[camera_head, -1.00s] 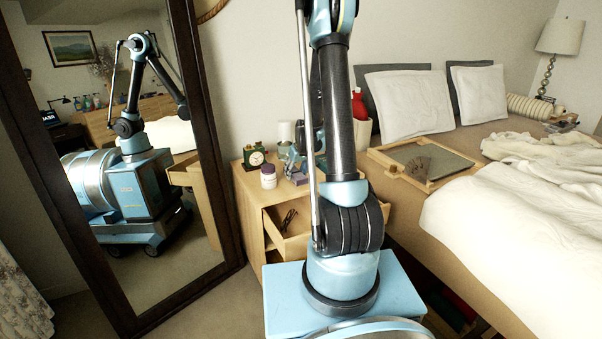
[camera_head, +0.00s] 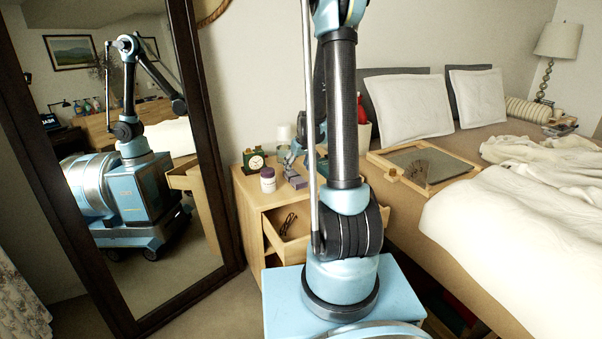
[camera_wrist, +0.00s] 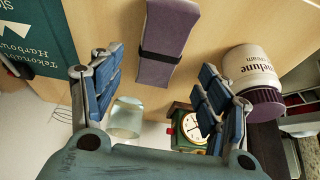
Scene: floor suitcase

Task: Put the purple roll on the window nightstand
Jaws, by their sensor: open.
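The purple roll (camera_wrist: 168,45), with a dark band around it, lies on the wooden nightstand top (camera_wrist: 225,25) in the wrist view. In the head view the roll (camera_head: 297,181) is a small purple shape on the nightstand (camera_head: 247,205) beside the mirror. My gripper (camera_wrist: 160,75) is open, its two blue-padded fingers apart on either side of the roll's near end. I see no contact with the roll. In the head view my gripper (camera_head: 290,157) is just above the nightstand top, partly hidden by my arm. I cannot tell which nightstand is the window one.
A purple-lidded white jar (camera_wrist: 250,72), a green clock (camera_wrist: 190,128), a glass (camera_wrist: 125,117) and a teal book (camera_wrist: 35,40) stand or lie close around my gripper. The nightstand's drawer (camera_head: 290,235) is open. The bed (camera_head: 500,225) is right, the mirror (camera_head: 150,210) left.

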